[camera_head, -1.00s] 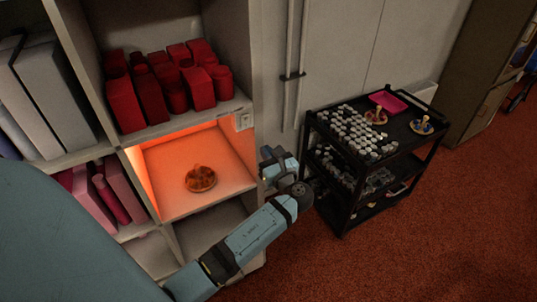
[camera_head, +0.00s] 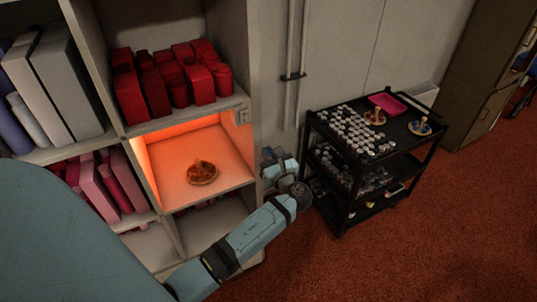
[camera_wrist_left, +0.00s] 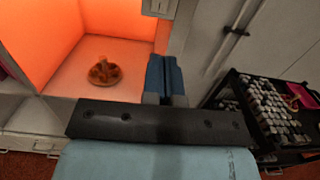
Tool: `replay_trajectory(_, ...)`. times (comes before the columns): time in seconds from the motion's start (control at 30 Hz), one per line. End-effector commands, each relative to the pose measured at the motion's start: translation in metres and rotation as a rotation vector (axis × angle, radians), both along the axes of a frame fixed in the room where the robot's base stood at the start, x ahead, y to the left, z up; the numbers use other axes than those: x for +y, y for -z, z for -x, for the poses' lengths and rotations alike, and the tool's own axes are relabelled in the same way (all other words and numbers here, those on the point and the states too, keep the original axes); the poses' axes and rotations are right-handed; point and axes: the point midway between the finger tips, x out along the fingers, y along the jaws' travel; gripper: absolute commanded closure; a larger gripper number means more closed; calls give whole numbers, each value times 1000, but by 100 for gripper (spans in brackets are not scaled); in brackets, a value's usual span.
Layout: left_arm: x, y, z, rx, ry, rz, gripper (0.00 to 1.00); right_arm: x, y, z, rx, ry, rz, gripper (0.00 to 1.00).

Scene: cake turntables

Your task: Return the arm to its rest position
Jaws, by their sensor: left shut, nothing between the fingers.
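My left arm reaches in from the bottom left in the head view, its wrist bent beside the shelf's right side panel. My left gripper (camera_head: 267,154) is partly hidden at the end of that wrist. In the left wrist view its blue fingers (camera_wrist_left: 166,75) are together with nothing between them. A round plate with a brown-orange item (camera_head: 201,172) sits in the orange-lit compartment, left of and apart from the gripper. It also shows in the left wrist view (camera_wrist_left: 104,72). My right gripper is not in view.
The shelf unit (camera_head: 247,62) holds red containers (camera_head: 178,78) above the lit compartment. A black cart (camera_head: 400,150) with several small jars, a pink tray (camera_head: 386,103) and two small turntables stands right of my arm. Red carpet (camera_head: 420,240) is free at the lower right.

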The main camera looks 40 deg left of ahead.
Motion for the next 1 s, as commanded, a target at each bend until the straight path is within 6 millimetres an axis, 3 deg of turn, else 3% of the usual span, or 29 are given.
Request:
replay_trajectory(0.4, 0, 2, 1, -2, 4, 6, 100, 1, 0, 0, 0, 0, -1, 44)
replay_trajectory(0.47, -2, 9, 3, -13, 26, 40, 100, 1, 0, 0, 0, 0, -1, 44)
replay_trajectory(0.57, -10, 42, 14, -74, 112, 197, 100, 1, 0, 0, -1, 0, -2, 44)
replay_trajectory(0.67, -30, 93, 37, -196, 224, 511, 100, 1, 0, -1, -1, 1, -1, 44)
replay_trajectory(0.8, -80, 159, 90, -444, 265, 1119, 100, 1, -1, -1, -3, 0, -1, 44)
replay_trajectory(0.9, -120, 185, 134, -645, 162, 1566, 100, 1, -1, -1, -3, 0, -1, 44)
replay_trajectory(1.0, -154, 192, 176, -841, -30, 1952, 100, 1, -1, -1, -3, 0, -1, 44)
